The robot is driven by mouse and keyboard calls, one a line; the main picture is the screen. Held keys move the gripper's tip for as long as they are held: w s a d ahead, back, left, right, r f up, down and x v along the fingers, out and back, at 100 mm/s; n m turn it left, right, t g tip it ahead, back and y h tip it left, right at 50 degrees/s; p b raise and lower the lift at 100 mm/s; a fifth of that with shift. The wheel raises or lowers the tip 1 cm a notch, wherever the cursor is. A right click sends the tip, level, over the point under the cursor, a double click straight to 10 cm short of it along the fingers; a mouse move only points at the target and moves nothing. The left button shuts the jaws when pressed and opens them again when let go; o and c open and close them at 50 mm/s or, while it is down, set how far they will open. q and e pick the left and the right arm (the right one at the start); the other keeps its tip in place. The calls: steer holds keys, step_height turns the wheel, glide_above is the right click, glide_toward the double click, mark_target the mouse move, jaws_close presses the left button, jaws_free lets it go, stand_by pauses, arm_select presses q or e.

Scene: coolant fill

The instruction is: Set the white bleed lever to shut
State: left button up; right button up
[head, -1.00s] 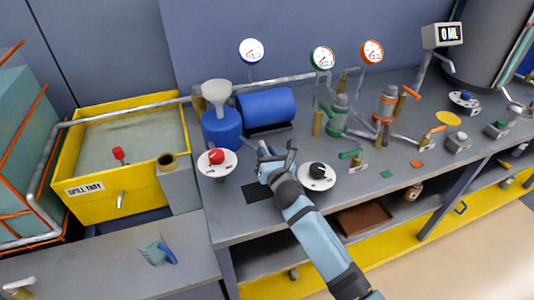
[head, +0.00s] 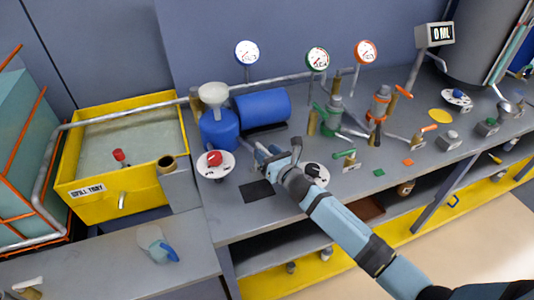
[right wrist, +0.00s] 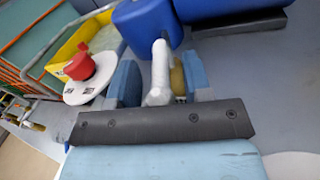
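The white lever (right wrist: 160,72) stands between the two blue fingers of my right gripper (right wrist: 160,84) in the right wrist view. A brass-coloured fitting (right wrist: 178,78) shows just behind and to the right of it. The fingers are apart, one on each side; I cannot make out firm contact. In the head view my right gripper (head: 274,154) is low over the bench, in front of the blue cylinder, and hides most of the lever. The lever's markings are not readable. My left gripper is not in view.
A white dial with a red knob (head: 214,161) is left of the gripper. Another white dial (head: 316,175) is partly behind my right arm. A blue can with funnel (head: 219,130) and a blue cylinder (head: 264,108) stand behind. A dark pad (head: 257,190) lies in front.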

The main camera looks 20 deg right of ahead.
steer(key=b+v, duration=0.1)
steer(key=v, duration=1.3)
